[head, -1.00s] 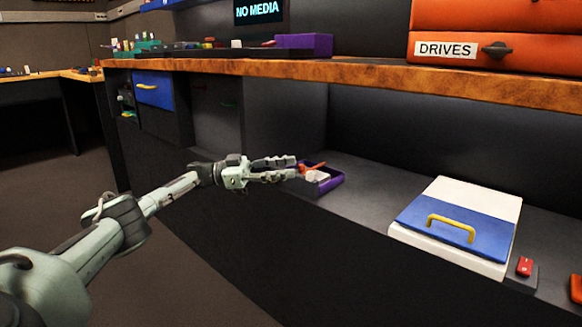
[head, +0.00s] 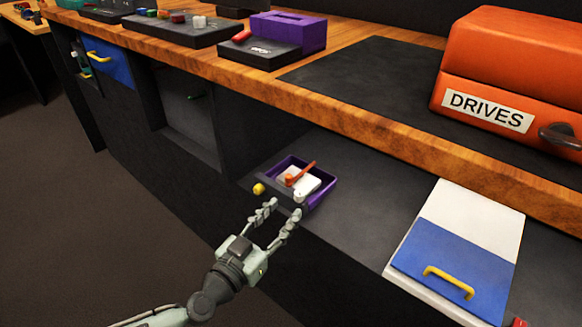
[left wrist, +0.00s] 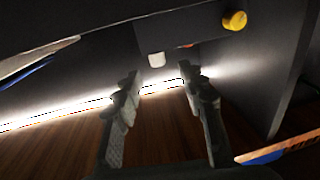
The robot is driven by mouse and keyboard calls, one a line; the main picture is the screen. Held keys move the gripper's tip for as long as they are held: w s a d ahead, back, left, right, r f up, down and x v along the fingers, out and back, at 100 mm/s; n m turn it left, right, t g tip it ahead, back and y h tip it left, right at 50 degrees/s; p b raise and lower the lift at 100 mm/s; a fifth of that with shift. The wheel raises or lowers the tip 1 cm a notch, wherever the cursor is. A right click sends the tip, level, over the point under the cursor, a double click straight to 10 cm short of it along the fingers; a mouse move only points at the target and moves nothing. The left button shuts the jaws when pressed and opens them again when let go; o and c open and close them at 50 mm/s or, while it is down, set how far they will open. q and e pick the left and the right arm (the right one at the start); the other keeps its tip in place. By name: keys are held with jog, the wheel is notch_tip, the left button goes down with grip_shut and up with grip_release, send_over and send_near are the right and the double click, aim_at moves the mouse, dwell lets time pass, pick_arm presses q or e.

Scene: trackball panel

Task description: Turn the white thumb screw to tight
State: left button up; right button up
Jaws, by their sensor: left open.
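A white thumb screw (head: 299,196) shows at the front edge of the purple tray (head: 327,192). In the left wrist view the white screw (left wrist: 156,60) sits on the dark panel, just beyond my fingertips. A yellow knob (head: 259,188) is on the same front, left of the white screw in the head view; it also shows in the left wrist view (left wrist: 235,20). My left gripper (head: 282,209) is open and empty, its spread fingers pointing toward the panel front. The white screw lies beyond the gap between them, apparently untouched. My right gripper is out of view.
An orange lever (head: 301,174) and a white block (head: 310,183) are in the tray. Open floor lies at the left.

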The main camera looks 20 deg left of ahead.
aim_at(297, 198)
pick_arm(q)
jog(key=x, duration=0.7)
jog(key=shift+w+d, duration=0.15)
jog(key=shift+d, duration=0.05)
grip_shut()
